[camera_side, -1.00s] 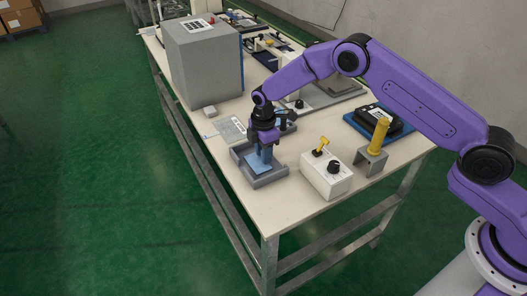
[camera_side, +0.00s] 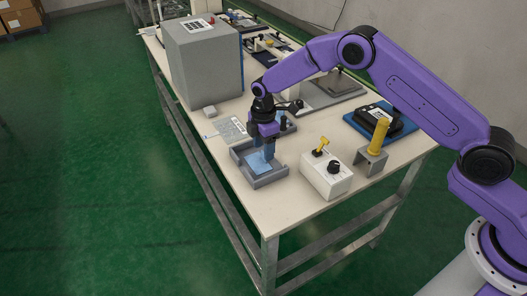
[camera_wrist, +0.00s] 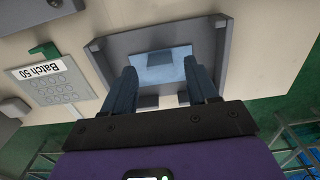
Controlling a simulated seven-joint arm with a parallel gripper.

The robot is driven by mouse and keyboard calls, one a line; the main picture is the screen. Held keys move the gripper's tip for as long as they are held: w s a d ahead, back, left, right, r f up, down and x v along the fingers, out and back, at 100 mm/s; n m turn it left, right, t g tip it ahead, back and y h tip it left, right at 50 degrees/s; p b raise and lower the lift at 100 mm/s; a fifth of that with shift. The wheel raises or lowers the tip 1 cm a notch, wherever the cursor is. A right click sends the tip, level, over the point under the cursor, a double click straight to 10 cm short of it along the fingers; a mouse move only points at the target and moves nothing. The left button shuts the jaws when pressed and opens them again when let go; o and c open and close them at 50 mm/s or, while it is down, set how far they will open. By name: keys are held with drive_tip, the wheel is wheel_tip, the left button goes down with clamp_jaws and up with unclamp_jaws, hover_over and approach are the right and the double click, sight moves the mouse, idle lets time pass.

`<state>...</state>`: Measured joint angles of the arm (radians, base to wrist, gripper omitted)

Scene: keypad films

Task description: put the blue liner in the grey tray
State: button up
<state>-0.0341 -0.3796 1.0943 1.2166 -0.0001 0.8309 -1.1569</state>
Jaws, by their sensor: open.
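The blue liner (camera_side: 256,163) lies inside the grey tray (camera_side: 270,182) near the table's front edge. In the wrist view the liner (camera_wrist: 165,73) appears to lie flat on the floor of the tray (camera_wrist: 100,62), with bare grey floor around it. My gripper (camera_side: 268,159) is just above the tray, its fingers pointing down over the liner. In the wrist view the fingers of my gripper (camera_wrist: 160,68) are spread apart, one on each side of the liner, with nothing held between them. The fingers hide part of the tray.
A keypad film labelled Batch 50 (camera_wrist: 55,85) lies beside the tray. A white box with a yellow switch and black knob (camera_side: 327,178) stands right of the tray, with a yellow-handled post (camera_side: 378,137) behind it. A large grey box (camera_side: 200,65) stands farther back.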

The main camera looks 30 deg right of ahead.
wheel_tip(320, 180, up, 10)
drive_tip(key=shift+f, duration=0.15)
drive_tip(key=shift+s, duration=0.1)
drive_tip(key=s+d+r+m, duration=0.1)
drive_tip(key=s+r, duration=0.4)
drive_tip(key=s, duration=0.5)
drive_tip(key=s+d+r+m, duration=0.15)
drive_tip(key=s+r, duration=0.35)
drive_tip(key=s, duration=0.6)
drive_tip(key=s+d+m, duration=0.1)
drive_tip(key=s+d, duration=0.5)
drive_tip(key=s, duration=0.4)
drive_tip(key=s+d+m, duration=0.2)
drive_tip(key=s+d, duration=0.4)
drive_tip(key=s, duration=0.4)
drive_tip(key=shift+s+r, duration=0.2)
drive_tip(key=shift+s, duration=0.05)
drive_tip(key=shift+d, duration=0.1)
